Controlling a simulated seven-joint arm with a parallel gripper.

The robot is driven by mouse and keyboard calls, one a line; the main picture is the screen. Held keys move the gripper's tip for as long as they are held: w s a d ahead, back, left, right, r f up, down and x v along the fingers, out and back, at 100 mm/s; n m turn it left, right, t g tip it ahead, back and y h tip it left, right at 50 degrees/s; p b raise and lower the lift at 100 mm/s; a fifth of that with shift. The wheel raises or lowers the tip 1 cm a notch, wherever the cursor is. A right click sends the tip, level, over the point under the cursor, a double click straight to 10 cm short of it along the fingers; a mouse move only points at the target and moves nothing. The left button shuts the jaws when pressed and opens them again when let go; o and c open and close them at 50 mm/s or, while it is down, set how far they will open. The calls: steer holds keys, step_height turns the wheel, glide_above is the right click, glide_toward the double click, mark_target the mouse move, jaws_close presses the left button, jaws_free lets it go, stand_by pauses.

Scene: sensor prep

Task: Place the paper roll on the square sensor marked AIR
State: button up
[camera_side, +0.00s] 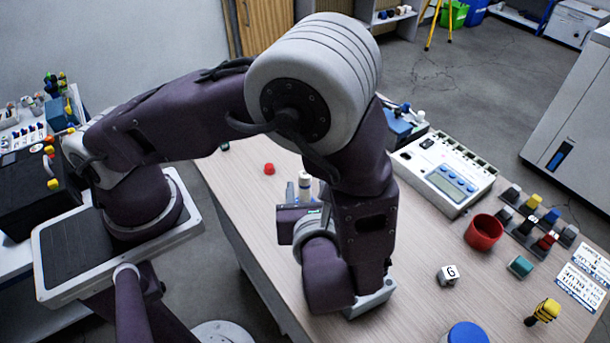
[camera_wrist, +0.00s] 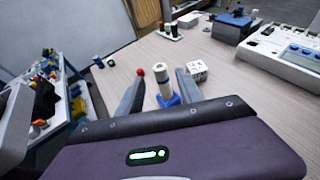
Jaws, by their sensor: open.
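In the wrist view, a white upright cylinder, likely the paper roll (camera_wrist: 162,84), stands between the two grey fingers of my gripper (camera_wrist: 160,76). The fingers are open, with a gap on both sides of the cylinder. A blue piece (camera_wrist: 174,100) shows at its foot; I cannot tell whether it is a separate thing. Several small square blocks with coloured tops (camera_side: 533,201) stand at the right. I cannot read AIR on any of them.
A red ball-like piece (camera_side: 268,169) lies on the table near the cylinder. A red cup (camera_side: 484,232), a white device with a blue panel (camera_side: 446,180), a marked white cube (camera_side: 448,274), a teal block (camera_side: 521,266) and a yellow-black item (camera_side: 546,310) occupy the right side.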

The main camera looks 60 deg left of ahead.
steer(key=s+a+r+n+h, duration=0.1)
steer(key=s+r+n+h, duration=0.2)
steer(key=r+n, duration=0.4)
steer(key=s+a+r+n+h, duration=0.2)
steer(key=s+r+n+h, duration=0.2)
steer(key=r+n, duration=0.3)
steer(key=s+a+r+n+g+h, duration=0.1)
steer(key=s+a+r+n+h, duration=0.1)
steer(key=s+r+n+h, duration=0.2)
step_height(320, 180, up, 3)
steer(key=n, duration=0.6)
steer(key=shift+h, duration=0.4)
